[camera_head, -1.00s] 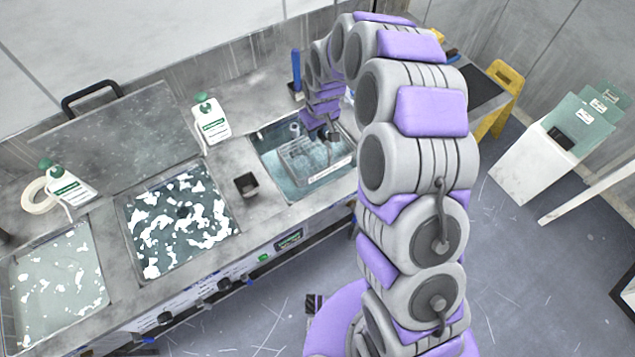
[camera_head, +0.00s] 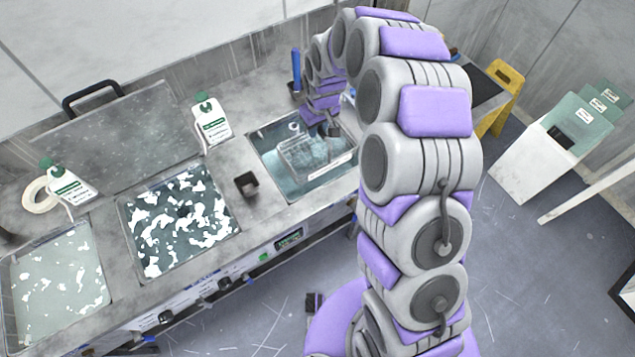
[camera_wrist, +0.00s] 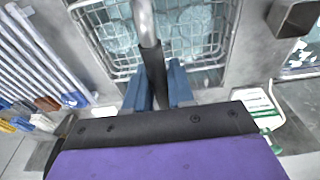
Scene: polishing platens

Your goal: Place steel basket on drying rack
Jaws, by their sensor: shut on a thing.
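The steel basket (camera_head: 303,157) is a wire basket at the right-hand basin (camera_head: 270,172) in the head view. In the wrist view the basket (camera_wrist: 205,45) shows at the top, with bubbly water seen through its wires. My gripper (camera_wrist: 160,85) has its blue fingers shut on the basket's dark handle grip (camera_wrist: 154,72), below a bent metal rod. I cannot tell whether the basket's bottom is in the water. In the head view my arm partly hides the gripper. Pale parallel bars (camera_wrist: 40,62) at the wrist view's left may be the drying rack; I cannot be sure.
Two more basins (camera_head: 178,222) with white patches lie left along the counter. A small dark cup (camera_head: 246,185) stands between basins. White bottles (camera_head: 211,120) and a blue upright cylinder (camera_head: 296,68) stand behind. A yellow stand (camera_head: 500,98) and white bin (camera_head: 540,160) are at right.

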